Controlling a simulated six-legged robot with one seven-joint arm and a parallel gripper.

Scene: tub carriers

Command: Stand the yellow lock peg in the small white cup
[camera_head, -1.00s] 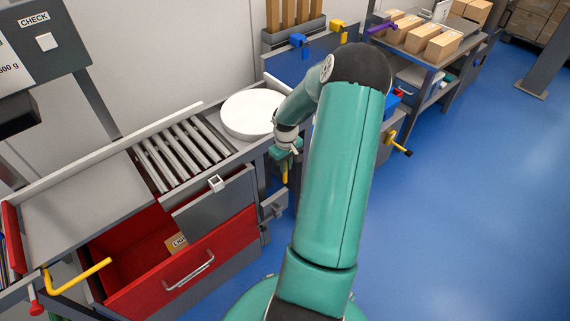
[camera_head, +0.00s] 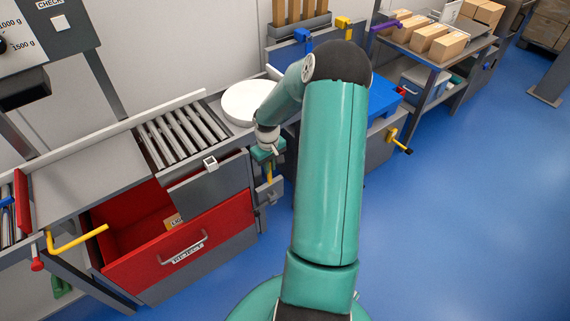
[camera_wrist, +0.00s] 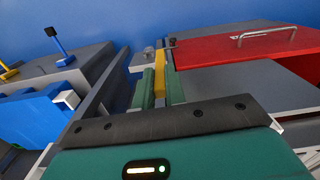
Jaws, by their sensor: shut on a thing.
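My gripper (camera_head: 268,166) is shut on the yellow lock peg (camera_wrist: 160,76). In the wrist view the peg stands out between the two green fingers. In the head view only a short bit of the yellow peg (camera_head: 269,174) shows below the fingers. The small white cup (camera_head: 210,162) is a square, open-topped holder at the front edge of the bench, above the grey drawer front. My gripper is to the right of the cup, apart from it, in front of the bench's right end. I cannot surely make out the cup in the wrist view.
An open red drawer (camera_head: 205,240) juts out below the bench, left of my gripper. A roller strip (camera_head: 170,138) and a round white disc (camera_head: 246,102) lie on the bench. A yellow crank handle (camera_head: 75,240) sticks out at left. Blue floor (camera_head: 460,220) is clear at right.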

